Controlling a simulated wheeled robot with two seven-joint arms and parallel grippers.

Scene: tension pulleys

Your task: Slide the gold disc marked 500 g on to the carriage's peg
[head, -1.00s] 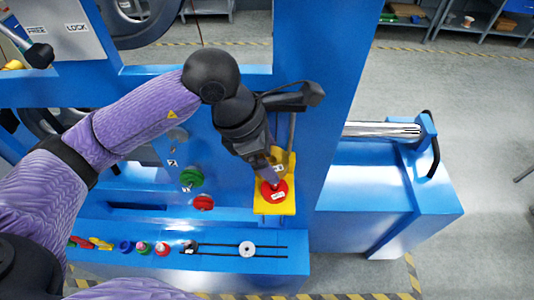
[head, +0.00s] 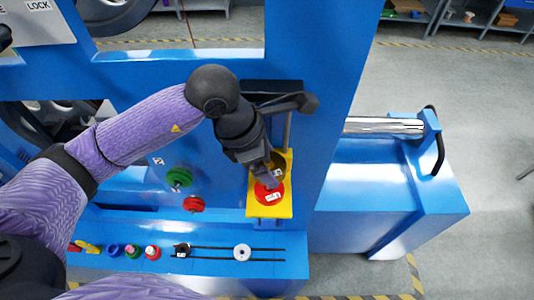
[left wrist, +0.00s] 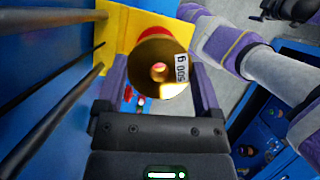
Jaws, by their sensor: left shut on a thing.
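The gold disc marked 500 g (left wrist: 172,88) sits between the two purple fingers of my left gripper (left wrist: 160,82) in the left wrist view. In the head view my left gripper (head: 270,183) is shut on it at the yellow carriage (head: 256,208), and the gold disc (head: 279,162) is partly hidden by the fingers. A red disc (head: 264,196) with a white label is on the carriage; its red edge (left wrist: 150,33) shows behind the gold disc. A light round spot shows in the gold disc's hole; I cannot tell if the peg is through it. My right gripper is not in view.
A slotted ledge below holds a white disc (head: 242,253) and several small coloured parts. A metal cylinder (head: 385,126) lies to the right.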

